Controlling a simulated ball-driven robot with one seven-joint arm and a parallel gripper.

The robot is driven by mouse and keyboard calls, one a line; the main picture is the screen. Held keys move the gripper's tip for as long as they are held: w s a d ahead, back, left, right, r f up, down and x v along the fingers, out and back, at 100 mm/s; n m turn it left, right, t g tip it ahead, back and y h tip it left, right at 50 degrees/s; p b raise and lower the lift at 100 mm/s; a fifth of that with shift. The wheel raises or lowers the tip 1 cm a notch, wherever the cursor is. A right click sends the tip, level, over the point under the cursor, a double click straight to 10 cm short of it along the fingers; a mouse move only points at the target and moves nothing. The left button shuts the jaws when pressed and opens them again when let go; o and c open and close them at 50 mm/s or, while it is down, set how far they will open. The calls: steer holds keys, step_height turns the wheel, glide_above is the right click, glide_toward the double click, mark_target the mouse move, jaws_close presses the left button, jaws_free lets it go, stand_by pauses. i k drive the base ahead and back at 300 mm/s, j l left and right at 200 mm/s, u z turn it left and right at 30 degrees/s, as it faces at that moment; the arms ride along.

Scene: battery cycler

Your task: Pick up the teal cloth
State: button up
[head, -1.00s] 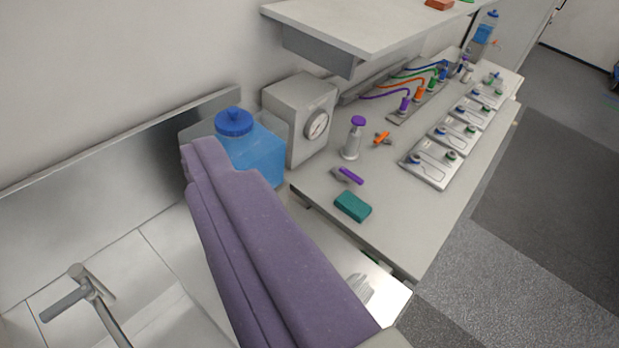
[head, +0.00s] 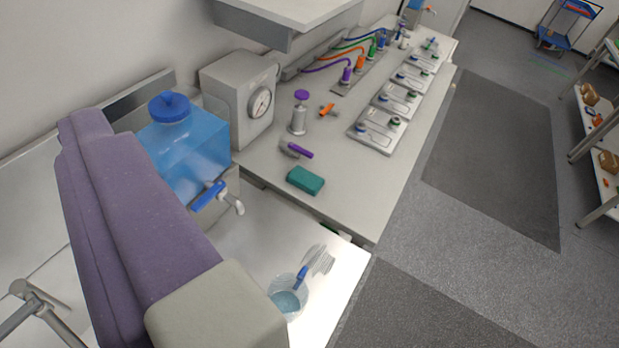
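The teal cloth (head: 305,180) lies as a small folded block on the near end of the grey bench (head: 345,208), close to its edge. It is in full view and nothing touches it. My purple and grey arm fills the lower left of the picture, to the left of the cloth and apart from it. My gripper's fingers do not show.
A purple-handled tool (head: 297,150), a purple-capped bottle (head: 299,112) and an orange-handled valve (head: 328,109) stand behind the cloth.

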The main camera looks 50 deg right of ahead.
mark_target(300, 178)
steer(key=l, duration=0.65)
steer(key=i+l, duration=0.1)
steer(key=l, duration=0.55)
steer(key=i+l+z, duration=0.1)
steer(key=l, duration=0.55)
steer(key=i+l, duration=0.2)
steer(key=l, duration=0.15)
steer(key=i+l, duration=0.2)
steer(key=l, duration=0.15)
steer(key=i+l, duration=0.15)
steer(key=l, duration=0.15)
